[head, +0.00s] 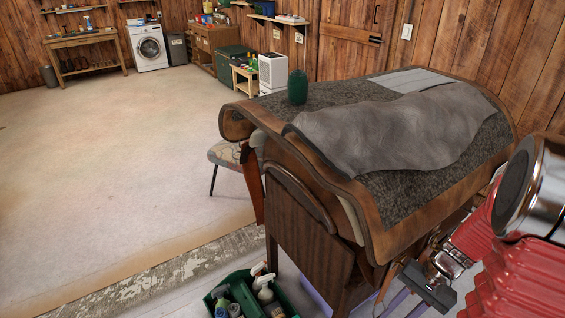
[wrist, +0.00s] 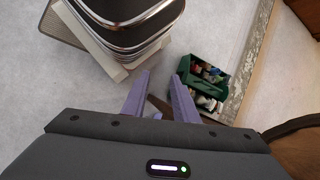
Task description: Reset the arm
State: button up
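My gripper (wrist: 160,82) shows in the wrist view as two purple fingers with a clear gap between them, so it is open. It appears to hold nothing, though a small brown shape shows behind the gap. It points down towards the pale floor. In the head view my arm, red and chrome, comes in at the lower right. The gripper there is low beside the wooden stand, and its fingertips are partly cut off by the picture's bottom edge.
A wooden stand (head: 310,230) bears a dark mat (head: 400,195), a grey cloth (head: 395,130) and a green cylinder (head: 297,87), close to my arm. A green crate (head: 288,298) of bottles stands on the floor; the wrist view shows it right of my fingers (wrist: 205,112). Open floor lies left.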

jog(key=s+a+r+n+t+h, duration=0.1)
jog(key=a+r+n+t, duration=0.1)
jog(key=a+r, duration=0.3)
jog(key=s+a+r+n+t+h, duration=0.1)
jog(key=a+r+n, duration=0.3)
jog(key=r, duration=0.8)
jog(key=s+a+r+n+t+h, duration=0.1)
jog(key=a+r+n+t+h, duration=0.1)
jog(key=a+r, duration=0.5)
jog(key=shift+s+r+n+t+h, duration=0.35)
jog(key=shift+r+t+h, duration=0.3)
jog(key=shift+t, duration=0.35)
